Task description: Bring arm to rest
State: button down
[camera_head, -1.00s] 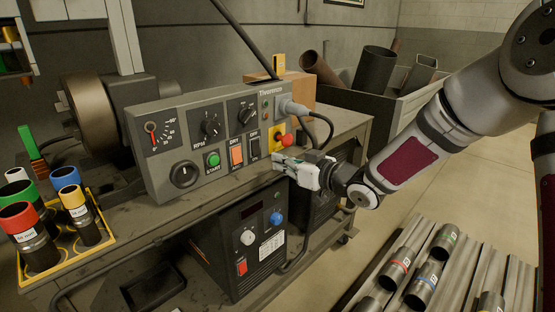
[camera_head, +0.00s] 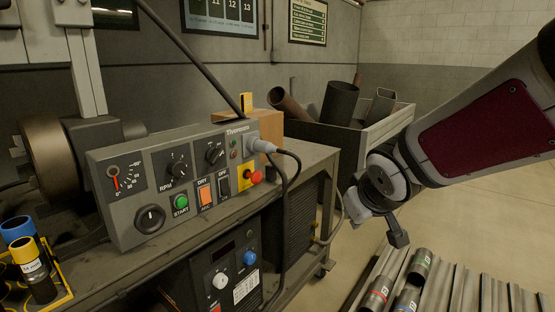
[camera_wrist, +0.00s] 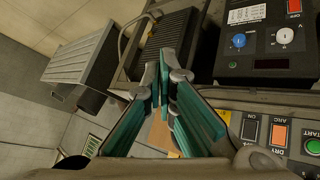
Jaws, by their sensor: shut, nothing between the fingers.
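My gripper (camera_wrist: 158,82) shows in the wrist view with its two teal-lined fingers close together at the tips and nothing held. In the head view my wrist is at right, apart from the control panel, and the fingers are mostly hidden. The grey control panel (camera_head: 140,238) stands on the bench at left, with a dial, knobs, a green START button (camera_head: 181,203), an orange DRY switch (camera_head: 204,195) and a red button (camera_head: 256,177). Part of the panel also shows at the lower right of the wrist view (camera_wrist: 276,132).
A grey bin (camera_head: 375,138) with pipes stands behind the bench. Metal tubes and bars (camera_head: 450,283) lie low at front right. A power unit (camera_head: 222,275) sits under the panel. Open floor (camera_head: 362,245) lies between bench and tubes.

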jog(key=s+d+f+m+g, duration=0.15)
jog(key=s+g, duration=0.25)
jog(key=s, duration=1.4)
jog(key=s+d+m+g, duration=0.2)
jog(key=s+m+g, duration=0.15)
jog(key=s, duration=1.35)
notch_tip(320, 180, up, 29)
jog(key=t+p, duration=0.3)
jog(key=p, duration=2.4)
jog(key=shift+n, duration=0.3)
